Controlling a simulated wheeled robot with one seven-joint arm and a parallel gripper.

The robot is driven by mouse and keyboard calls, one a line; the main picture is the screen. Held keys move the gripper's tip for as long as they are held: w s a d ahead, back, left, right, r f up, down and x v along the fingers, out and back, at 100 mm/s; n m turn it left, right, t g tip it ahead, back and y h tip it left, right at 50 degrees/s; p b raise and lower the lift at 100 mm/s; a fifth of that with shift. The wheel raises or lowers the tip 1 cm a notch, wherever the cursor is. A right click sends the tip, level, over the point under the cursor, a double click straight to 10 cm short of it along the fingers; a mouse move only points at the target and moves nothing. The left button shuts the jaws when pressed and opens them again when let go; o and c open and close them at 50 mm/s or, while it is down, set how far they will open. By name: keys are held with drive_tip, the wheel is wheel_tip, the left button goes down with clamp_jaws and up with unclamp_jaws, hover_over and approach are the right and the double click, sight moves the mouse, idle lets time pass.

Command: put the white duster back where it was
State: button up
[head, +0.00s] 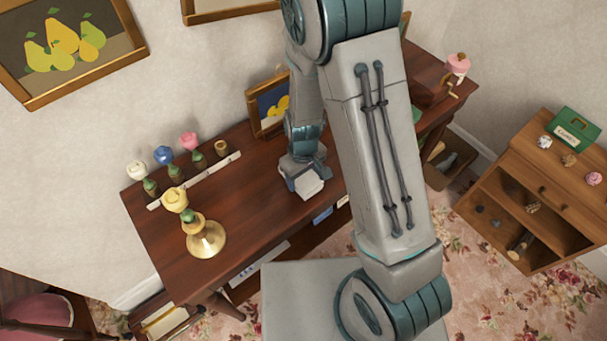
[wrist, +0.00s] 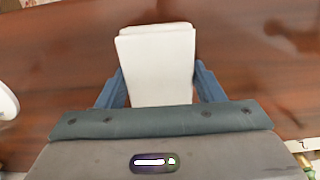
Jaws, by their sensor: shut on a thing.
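The white duster (head: 311,189), a pale block, is between the fingers of my gripper (head: 303,170) in the head view. It is over the front part of the dark wooden table (head: 258,200). In the wrist view the duster (wrist: 157,62) shows as a white block sticking out past the blue fingers of my gripper (wrist: 158,85), which are shut on its two sides. The wooden tabletop (wrist: 70,60) lies beyond it. I cannot tell whether the duster touches the tabletop.
A pale strip (head: 200,178) with several small coloured items stands at the table's left. A brass holder (head: 206,238) is near the front left. A small framed picture (head: 268,103) stands behind my gripper. The tabletop between the strip and my gripper is clear.

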drive_tip(key=o, duration=0.9)
wheel_tip(320, 180, up, 12)
drive_tip(key=s+d+r+m+t, duration=0.1)
drive_tip(key=s+d+r+m, duration=0.1)
drive_tip(key=s+d+r, duration=0.1)
drive_tip(key=s+d+r+m+t, duration=0.1)
drive_tip(key=s+d+r+m, duration=0.1)
drive_tip(key=s+d+r, duration=0.2)
drive_tip(key=s+d+r+m+t, duration=0.1)
drive_tip(key=s+d+r, duration=0.3)
drive_tip(key=r, duration=0.4)
drive_tip(key=shift+s+d+r+m, duration=0.25)
drive_tip(key=shift+s+m, duration=0.2)
drive_tip(key=shift+m, duration=0.45)
